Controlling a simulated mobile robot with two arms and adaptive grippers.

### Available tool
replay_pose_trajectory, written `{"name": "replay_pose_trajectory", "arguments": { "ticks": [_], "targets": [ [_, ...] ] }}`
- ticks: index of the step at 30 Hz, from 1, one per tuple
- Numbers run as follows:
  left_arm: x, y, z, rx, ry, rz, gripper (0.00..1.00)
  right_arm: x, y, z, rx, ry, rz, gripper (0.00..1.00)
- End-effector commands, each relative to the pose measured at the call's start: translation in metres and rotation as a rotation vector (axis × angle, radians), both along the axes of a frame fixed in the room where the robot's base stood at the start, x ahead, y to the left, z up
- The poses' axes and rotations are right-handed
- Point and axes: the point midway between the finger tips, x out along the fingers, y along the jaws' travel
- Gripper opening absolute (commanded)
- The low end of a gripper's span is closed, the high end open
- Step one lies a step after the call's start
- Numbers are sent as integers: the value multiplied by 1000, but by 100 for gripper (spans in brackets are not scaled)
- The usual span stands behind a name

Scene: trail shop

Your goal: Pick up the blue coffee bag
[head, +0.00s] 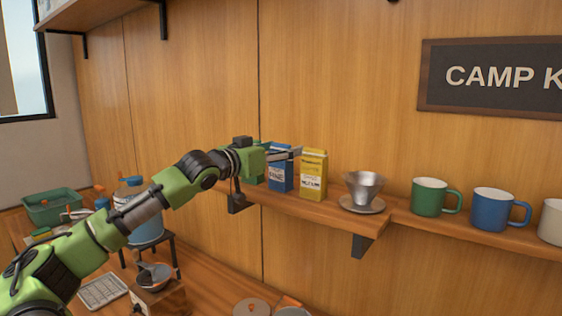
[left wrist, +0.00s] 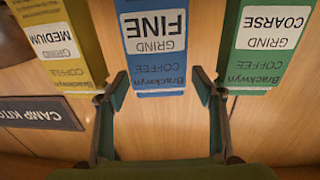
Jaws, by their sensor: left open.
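The blue coffee bag (head: 281,170) stands upright on the wooden wall shelf, between a yellow bag (head: 313,175) and a mostly hidden green bag. In the left wrist view the blue bag (left wrist: 155,45) appears upside down, labelled FINE, between the yellow bag (left wrist: 55,40) and the green bag (left wrist: 268,45). My left gripper (head: 298,152) is in front of the bags. In the left wrist view its open fingers (left wrist: 160,85) lie to either side of the blue bag's width, with nothing held. My right gripper is not in view.
A metal dripper (head: 364,187) on a saucer stands right of the bags, then a green mug (head: 435,197), a blue mug (head: 498,208) and a cream mug (head: 551,222). Below are a green bin (head: 52,207) and a wooden grinder (head: 160,298). A sign (head: 490,76) hangs above.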

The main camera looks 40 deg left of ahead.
Motion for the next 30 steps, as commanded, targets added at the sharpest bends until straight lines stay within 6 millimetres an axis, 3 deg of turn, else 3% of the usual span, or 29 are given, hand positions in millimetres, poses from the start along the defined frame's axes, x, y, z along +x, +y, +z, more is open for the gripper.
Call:
{"name": "replay_pose_trajectory", "arguments": {
  "ticks": [8, 15, 25, 30],
  "targets": [
    [2, 0, -1, 1, 1, 0, 61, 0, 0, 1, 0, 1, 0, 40],
    [2, 0, -1, 1, 1, 0, 1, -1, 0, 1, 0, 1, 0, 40],
    [1, 0, 3, 1, -2, 0, 1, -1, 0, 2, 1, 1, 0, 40],
    [2, 0, 19, -2, -5, 1, 1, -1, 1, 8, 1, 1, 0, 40]
  ]
}}
